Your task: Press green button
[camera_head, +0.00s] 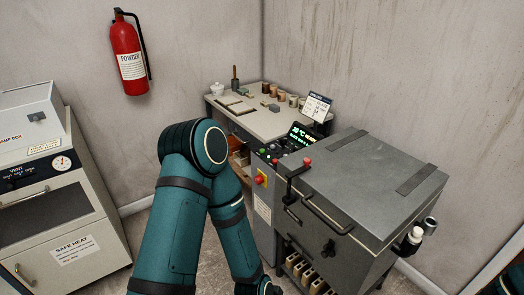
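A grey kiln-like machine (365,180) stands right of centre. A control panel with a lit green display (302,134) is at its back left corner. Small buttons sit on the panel left of the display; a green one (267,154) seems to be among them, but they are too small to tell apart surely. A red knob (259,180) is on the panel's front. A teal arm of mine fills the lower middle, bent at its elbow, with its lower end leaving the bottom edge. Neither gripper shows, so no contact with the panel is visible.
A bench (262,122) with small pots and tools stands behind the machine. A white cabinet (60,215) is at the left. A fire extinguisher (129,55) hangs on the wall. The machine's front has a protruding handle (328,217).

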